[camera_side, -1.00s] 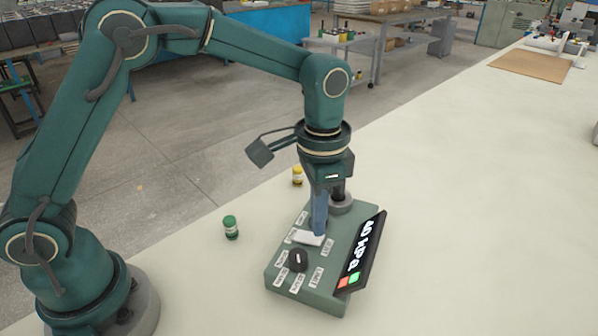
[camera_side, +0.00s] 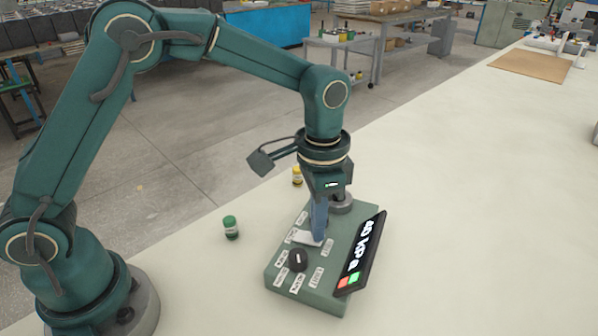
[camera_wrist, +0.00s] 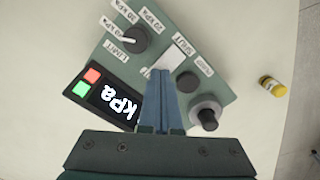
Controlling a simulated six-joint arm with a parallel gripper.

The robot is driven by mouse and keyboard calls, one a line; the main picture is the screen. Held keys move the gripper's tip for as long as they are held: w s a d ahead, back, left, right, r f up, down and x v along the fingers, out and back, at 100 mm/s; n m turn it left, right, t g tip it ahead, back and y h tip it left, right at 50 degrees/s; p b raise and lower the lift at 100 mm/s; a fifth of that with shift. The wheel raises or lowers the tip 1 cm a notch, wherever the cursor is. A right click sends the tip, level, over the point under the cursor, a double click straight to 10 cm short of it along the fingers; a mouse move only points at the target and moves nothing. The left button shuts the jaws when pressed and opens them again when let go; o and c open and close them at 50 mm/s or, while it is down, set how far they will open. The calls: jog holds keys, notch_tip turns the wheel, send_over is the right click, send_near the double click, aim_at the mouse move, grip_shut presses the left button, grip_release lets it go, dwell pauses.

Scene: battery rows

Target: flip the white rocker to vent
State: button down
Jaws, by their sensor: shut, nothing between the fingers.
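The white rocker (camera_side: 304,238) sits on top of the green control box (camera_side: 330,285). My gripper (camera_side: 318,241) is shut and empty, pointing down, with its fingertips at the rocker's right end in the side view. They look to be touching it, and they hide that end. The wrist view shows the rocker (camera_wrist: 171,60) just beyond my closed fingers (camera_wrist: 165,80). A SHUT label (camera_wrist: 184,43) lies at one end of it; a label at the other end (camera_wrist: 148,72) is partly hidden and unreadable. I cannot tell for sure which way the rocker leans.
A black knob (camera_side: 298,260) with labels around it is close to the rocker. The tilted display (camera_side: 363,250) reads 40 kPa, with red and green buttons below. A grey round fitting (camera_wrist: 206,113) stands behind.

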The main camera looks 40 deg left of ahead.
jog(key=shift+f, duration=0.35)
jog(key=shift+r, duration=3.55)
